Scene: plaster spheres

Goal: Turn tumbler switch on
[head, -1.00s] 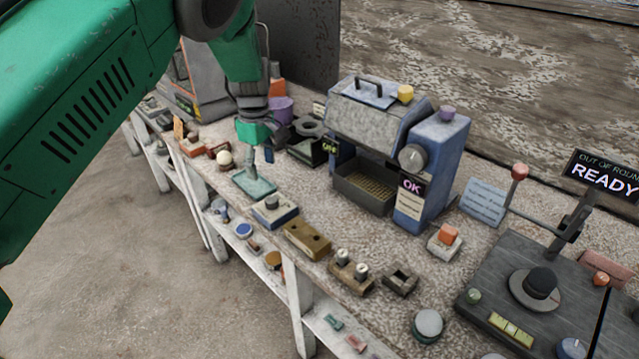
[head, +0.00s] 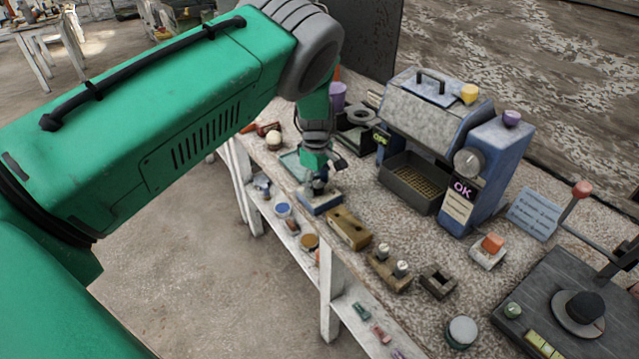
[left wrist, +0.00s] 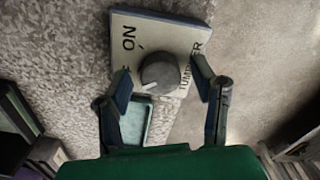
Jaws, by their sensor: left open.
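The tumbler switch box (head: 318,203) is a small block with a blue base near the table's front edge, partly covered by my gripper in the head view. In the left wrist view its pale top plate (left wrist: 178,32) reads "ON" and, partly hidden, "TUMBLER". A round grey knob (left wrist: 160,72) with a white pointer mark sits on it; the mark points to the lower left, away from the "ON" word. My left gripper (head: 323,184) is open above the box, with one finger on each side of the knob. I cannot tell whether the fingers touch it. My right gripper is not in view.
A teal tray (left wrist: 136,122) lies close beside the box. A brown block with holes (head: 348,229) stands on the other side. A blue-grey machine (head: 487,180) with a dark bin (head: 412,183) stands behind. Floor lies beyond the table's front edge.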

